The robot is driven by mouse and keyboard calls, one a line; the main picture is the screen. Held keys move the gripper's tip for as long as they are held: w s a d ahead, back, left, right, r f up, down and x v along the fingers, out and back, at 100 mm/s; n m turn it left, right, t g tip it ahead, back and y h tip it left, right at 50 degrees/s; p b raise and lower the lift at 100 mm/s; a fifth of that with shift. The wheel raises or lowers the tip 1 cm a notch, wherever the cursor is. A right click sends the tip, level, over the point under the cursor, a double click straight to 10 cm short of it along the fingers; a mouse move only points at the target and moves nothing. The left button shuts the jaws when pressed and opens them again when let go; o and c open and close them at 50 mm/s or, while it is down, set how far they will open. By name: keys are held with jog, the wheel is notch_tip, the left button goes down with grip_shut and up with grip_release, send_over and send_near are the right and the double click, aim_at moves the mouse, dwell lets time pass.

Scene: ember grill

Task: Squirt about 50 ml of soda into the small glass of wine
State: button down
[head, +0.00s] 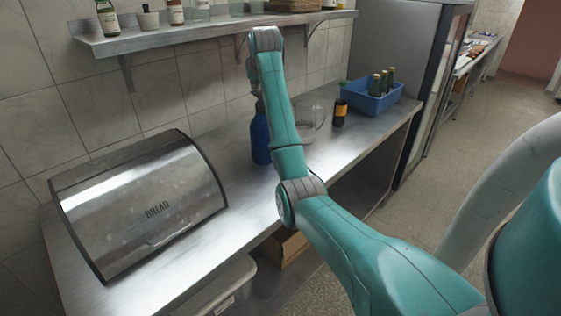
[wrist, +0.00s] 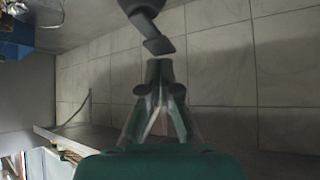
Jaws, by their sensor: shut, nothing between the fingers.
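A blue bottle, likely the soda siphon (head: 261,138), stands upright on the steel counter, partly behind my arm in the head view. A dark nozzle- or lever-like part (wrist: 148,25), probably its head, enters from the top of the wrist view. My gripper (wrist: 160,68) is shut and empty, its fingertips close to that dark part with a small gap in the picture. In the head view my gripper is hidden. I cannot make out a small glass of wine in either view.
A steel bread bin (head: 145,200) fills the counter's left. Right of my arm are a clear glass vessel (head: 312,115), a dark bottle with an orange label (head: 340,113) and a blue crate (head: 372,100) of green bottles. A wall shelf (head: 200,33) holding jars and bottles overhangs the counter.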

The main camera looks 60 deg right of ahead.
jog(key=shift+f, duration=0.35)
jog(key=shift+f, duration=0.65)
dwell(0.8)
dwell(0.9)
jog(key=shift+r, duration=2.55)
